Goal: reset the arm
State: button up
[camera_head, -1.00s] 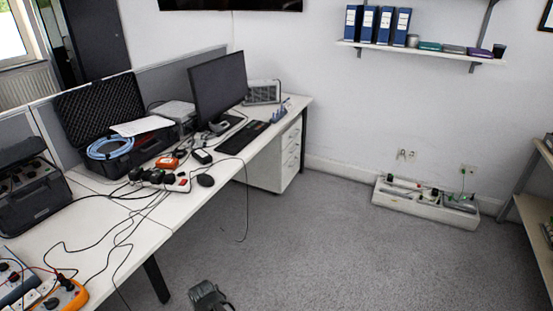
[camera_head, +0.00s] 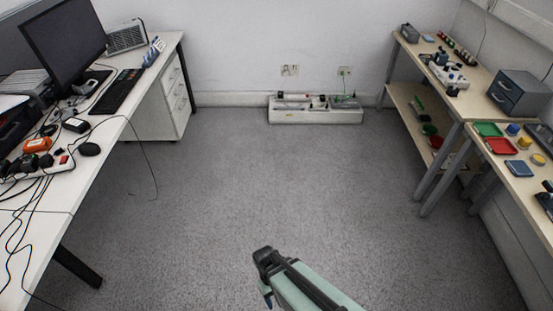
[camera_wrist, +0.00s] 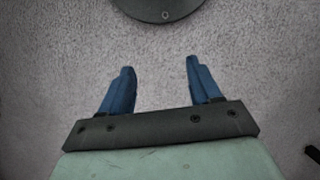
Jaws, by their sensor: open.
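My gripper (camera_wrist: 158,80) shows in the wrist view with its two blue fingers apart and nothing between them. Grey carpet (camera_wrist: 60,60) lies below it, and a dark round plate edge shows at the top of that view. In the head view, my arm reaches in from the bottom edge over the open floor, with a small blue part at its lower left end. The fingers are mostly hidden there. My gripper touches nothing that I can see.
A white desk (camera_head: 150,82) with a monitor (camera_head: 62,42), cables and a power strip stands at left. Wooden workbenches (camera_head: 470,88) with trays and a grey drawer box (camera_head: 520,92) stand at right. A white floor box (camera_head: 316,116) sits by the back wall. The carpet between is clear.

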jog(key=s+d+f+m+g+y, duration=0.1)
jog(key=s+d+f+m, duration=0.1)
jog(key=d, duration=0.6)
jog(key=s+d+f+m+g+y, duration=0.1)
jog(key=s+d+m, duration=0.3)
jog(key=d, duration=0.5)
jog(key=shift+s+f+g, duration=0.5)
jog(key=shift+s+f, duration=0.1)
jog(key=shift+s, duration=0.4)
